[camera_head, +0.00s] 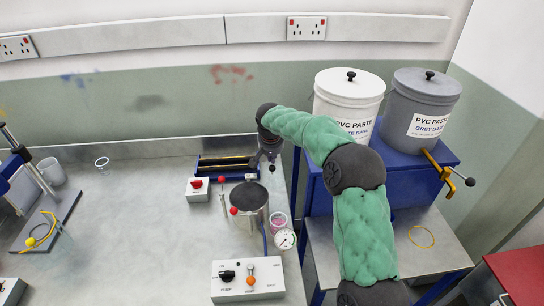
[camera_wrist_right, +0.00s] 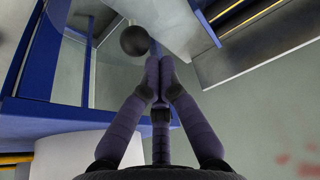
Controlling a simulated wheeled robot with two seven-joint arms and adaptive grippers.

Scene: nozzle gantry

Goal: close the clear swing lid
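A steel pot (camera_head: 262,214) with a dark round opening stands near the right edge of the bench. I cannot clearly make out the clear swing lid; a small grey bracket (camera_head: 251,177) sits at the pot's back rim. My right gripper (camera_head: 266,162) is behind the pot, below my green-sleeved arm. In the right wrist view its fingertips (camera_wrist_right: 159,66) are together, with nothing visible between them. A dark ball knob (camera_wrist_right: 134,40) is just beyond and left of the tips; contact cannot be told. My left gripper is not in view.
A control box (camera_head: 248,279) is in front. A blue tray (camera_head: 224,172) lies behind left. Two paste buckets (camera_head: 348,91) (camera_head: 420,103) stand right. The bench's middle is clear.

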